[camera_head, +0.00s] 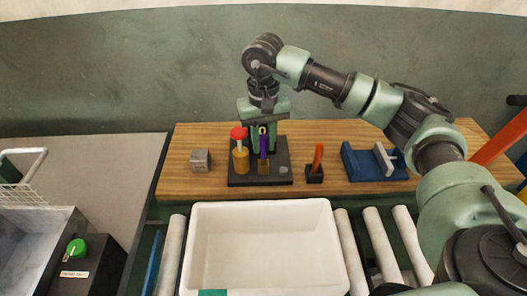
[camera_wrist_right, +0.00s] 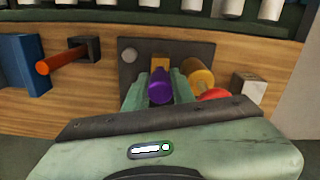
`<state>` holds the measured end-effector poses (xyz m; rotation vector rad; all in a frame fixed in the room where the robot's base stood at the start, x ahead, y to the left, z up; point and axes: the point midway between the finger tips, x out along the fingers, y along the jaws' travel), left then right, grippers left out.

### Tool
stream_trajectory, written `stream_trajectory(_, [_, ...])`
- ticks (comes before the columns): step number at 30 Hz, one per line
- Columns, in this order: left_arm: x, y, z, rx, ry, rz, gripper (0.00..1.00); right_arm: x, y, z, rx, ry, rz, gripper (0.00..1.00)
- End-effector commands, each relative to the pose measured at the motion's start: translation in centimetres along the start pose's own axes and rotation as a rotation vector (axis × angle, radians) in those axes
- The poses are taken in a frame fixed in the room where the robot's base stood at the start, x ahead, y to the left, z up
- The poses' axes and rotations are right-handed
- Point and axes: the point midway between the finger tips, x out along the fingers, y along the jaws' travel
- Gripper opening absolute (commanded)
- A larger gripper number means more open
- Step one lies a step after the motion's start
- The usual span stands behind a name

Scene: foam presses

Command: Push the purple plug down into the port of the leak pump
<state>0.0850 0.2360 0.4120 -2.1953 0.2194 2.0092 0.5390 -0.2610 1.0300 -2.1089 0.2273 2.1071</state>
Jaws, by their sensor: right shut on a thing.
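The purple plug (camera_head: 263,143) stands upright over a small brass-coloured port block (camera_head: 263,167) on the dark base plate of the leak pump (camera_head: 245,180). My right gripper (camera_head: 262,140) points down and is shut on the plug. In the right wrist view the purple plug (camera_wrist_right: 160,86) shows between the two green fingers (camera_wrist_right: 160,92), with the brass block (camera_wrist_right: 160,61) just beyond it. I cannot tell how deep the plug sits in the port. The pump's yellow cylinder with a red knob (camera_head: 239,135) stands left of the plug. My left gripper is not in view.
A grey cube (camera_head: 200,160) lies left of the pump. An orange-handled piece in a dark block (camera_head: 315,173) and a blue fixture (camera_head: 362,167) stand to the right. A white bin (camera_head: 262,245) sits on rollers in front. A green button box (camera_head: 78,247) is at the left.

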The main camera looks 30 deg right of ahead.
Motion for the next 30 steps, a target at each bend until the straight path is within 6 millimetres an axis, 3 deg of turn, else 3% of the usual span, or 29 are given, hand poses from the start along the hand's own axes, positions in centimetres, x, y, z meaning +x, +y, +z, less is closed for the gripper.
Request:
stream_trajectory(10, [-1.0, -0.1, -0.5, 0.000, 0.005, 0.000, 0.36, 4.0, 0.1, 0.1, 0.000, -0.003, 0.001, 0.00])
stream_trajectory(22, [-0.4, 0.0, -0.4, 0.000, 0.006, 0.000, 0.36, 4.8, 0.0, 0.0, 0.000, 0.000, 0.000, 0.00])
stream_trajectory(23, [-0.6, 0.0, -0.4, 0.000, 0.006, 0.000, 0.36, 4.7, 0.0, 0.0, 0.000, 0.000, 0.000, 0.33])
stream_trajectory(30, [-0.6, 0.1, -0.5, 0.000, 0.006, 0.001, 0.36, 4.7, 0.0, 0.0, -0.001, -0.001, 0.000, 0.34])
